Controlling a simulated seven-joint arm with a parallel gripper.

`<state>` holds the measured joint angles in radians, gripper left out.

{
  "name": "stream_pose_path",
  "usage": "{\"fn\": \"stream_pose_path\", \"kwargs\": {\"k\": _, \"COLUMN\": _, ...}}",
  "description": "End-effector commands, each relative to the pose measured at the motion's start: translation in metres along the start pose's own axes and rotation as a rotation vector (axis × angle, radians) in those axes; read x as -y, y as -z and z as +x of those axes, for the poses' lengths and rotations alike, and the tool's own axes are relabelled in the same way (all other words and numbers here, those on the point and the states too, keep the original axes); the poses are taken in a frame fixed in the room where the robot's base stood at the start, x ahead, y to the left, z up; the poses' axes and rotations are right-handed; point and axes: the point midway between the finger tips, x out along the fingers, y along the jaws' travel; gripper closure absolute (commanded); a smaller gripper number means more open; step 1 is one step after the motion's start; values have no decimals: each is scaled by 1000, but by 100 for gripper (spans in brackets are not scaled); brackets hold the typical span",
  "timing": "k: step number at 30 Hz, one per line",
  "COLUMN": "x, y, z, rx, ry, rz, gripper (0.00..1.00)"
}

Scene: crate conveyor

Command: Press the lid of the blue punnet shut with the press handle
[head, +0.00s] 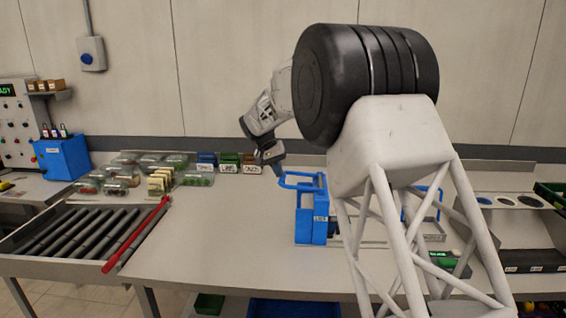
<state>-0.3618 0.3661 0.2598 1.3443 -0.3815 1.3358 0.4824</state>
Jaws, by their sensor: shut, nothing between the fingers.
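My gripper (277,168) points down over the back middle of the table, just left of a blue loop-shaped handle (302,183). It is shut and empty; I cannot tell if it touches the handle. The handle, which looks like the press handle, stands above a blue press frame (312,226) with a white label. My own arm and base hide much of what lies right of the frame. I cannot make out a blue punnet or its lid.
Several clear punnets (152,166) stand at the back left, beside small labelled blue, green and brown boxes (229,161). A red bar (135,236) runs along the roller conveyor (75,238). The table (215,235) is clear at front centre. Dark bins stand at right.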

Motion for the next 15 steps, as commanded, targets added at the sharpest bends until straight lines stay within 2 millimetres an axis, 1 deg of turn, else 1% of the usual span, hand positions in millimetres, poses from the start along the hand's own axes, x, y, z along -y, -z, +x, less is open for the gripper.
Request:
{"fn": "stream_pose_path", "kwargs": {"k": 3, "x": 8, "y": 0, "z": 11, "rx": 2, "ry": -74, "rz": -2, "gripper": 100}}
{"fn": "stream_pose_path", "kwargs": {"k": 8, "x": 14, "y": 0, "z": 19, "rx": 0, "ry": -146, "rz": -1, "gripper": 100}}
{"fn": "stream_pose_path", "kwargs": {"k": 15, "x": 19, "y": 0, "z": 31, "rx": 2, "ry": -140, "rz": -1, "gripper": 100}}
